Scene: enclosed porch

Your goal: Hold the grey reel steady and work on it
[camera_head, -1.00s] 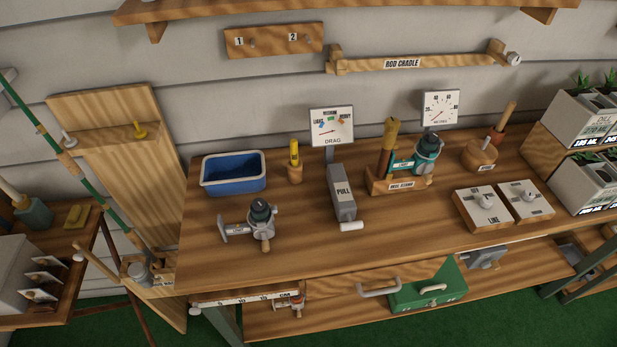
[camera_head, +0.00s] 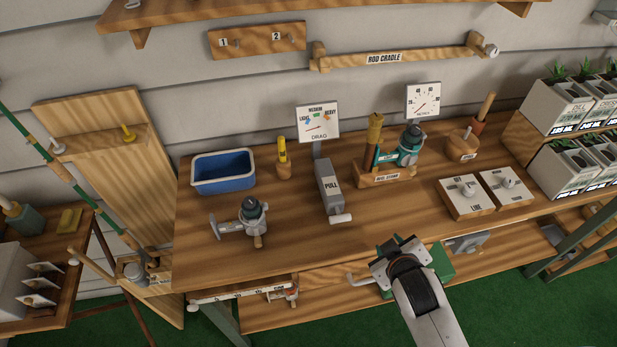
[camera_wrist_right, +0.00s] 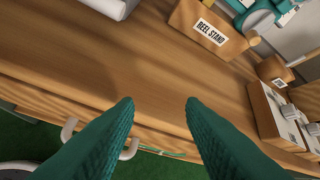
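The grey reel (camera_head: 250,214) with a dark spool top lies on the workbench, left of the drag gauge post in the head view. A teal reel (camera_head: 409,145) sits on the wooden reel stand (camera_head: 374,180); the stand also shows at the top of the right wrist view (camera_wrist_right: 210,33). My right gripper (camera_head: 390,252) is above the bench's front edge, apart from both reels. In the right wrist view its two teal fingers (camera_wrist_right: 159,104) are spread with nothing between them. My left gripper is not in view.
A blue tub (camera_head: 223,187), a yellow-handled tool (camera_head: 283,158) and the grey PULL block (camera_head: 328,188) stand on the bench (camera_head: 300,245). Two switch boxes, one marked LINE (camera_head: 466,209), are at the right. The middle front is clear.

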